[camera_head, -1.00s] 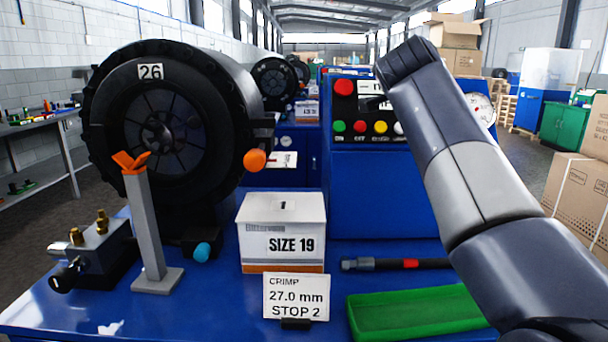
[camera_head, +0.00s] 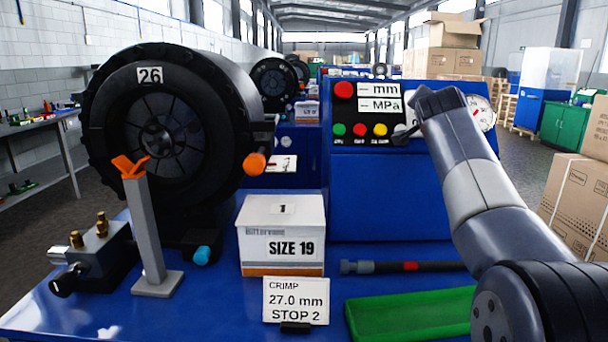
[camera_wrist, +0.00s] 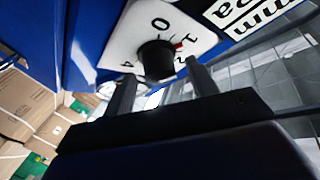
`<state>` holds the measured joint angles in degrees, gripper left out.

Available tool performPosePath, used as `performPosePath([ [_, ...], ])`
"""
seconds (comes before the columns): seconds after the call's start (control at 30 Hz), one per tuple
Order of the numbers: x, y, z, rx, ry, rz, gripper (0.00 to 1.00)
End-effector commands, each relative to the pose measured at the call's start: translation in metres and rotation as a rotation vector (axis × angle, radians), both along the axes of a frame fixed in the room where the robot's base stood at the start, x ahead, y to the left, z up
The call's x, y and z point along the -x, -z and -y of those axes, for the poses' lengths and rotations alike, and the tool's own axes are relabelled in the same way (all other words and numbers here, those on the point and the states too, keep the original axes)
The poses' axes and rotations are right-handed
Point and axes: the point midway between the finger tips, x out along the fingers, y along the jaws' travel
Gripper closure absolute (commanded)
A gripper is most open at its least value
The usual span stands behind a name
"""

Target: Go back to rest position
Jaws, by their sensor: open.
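My gripper (camera_wrist: 160,76) is open in the wrist view. Its two fingers point toward a black rotary knob (camera_wrist: 154,58) on a white dial plate (camera_wrist: 125,48) marked with digits. The knob has a red mark that points toward the "1". The fingertips are close to the knob, one on each side below it; I cannot tell whether they touch it. No object shows held between the fingers. In the head view my arm reaches up to the right end of the blue control cabinet's panel (camera_head: 380,143), where the wrist hides part of it and the fingers are hard to make out.
The blue cabinet (camera_head: 385,195) carries buttons and a gauge (camera_head: 481,113). A black crimper (camera_head: 150,140) marked 26 stands left. A SIZE 19 box (camera_head: 282,235), a crimp card (camera_head: 296,300), a hose (camera_head: 400,267) and a green tray (camera_head: 410,312) occupy the bench.

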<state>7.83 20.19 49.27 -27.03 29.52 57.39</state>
Motion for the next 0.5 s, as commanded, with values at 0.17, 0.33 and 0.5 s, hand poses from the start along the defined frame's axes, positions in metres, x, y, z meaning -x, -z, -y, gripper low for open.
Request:
performPosePath([
  [0.17, 0.0006, -0.0052, 0.0018, 0.083, -0.055, -0.002, 0.45],
  [0.33, -0.0002, -0.0044, 0.0025, 0.134, -0.086, -0.003, 0.45],
  [0.5, -0.001, -0.0042, 0.0037, 0.167, -0.105, -0.003, 0.45],
])
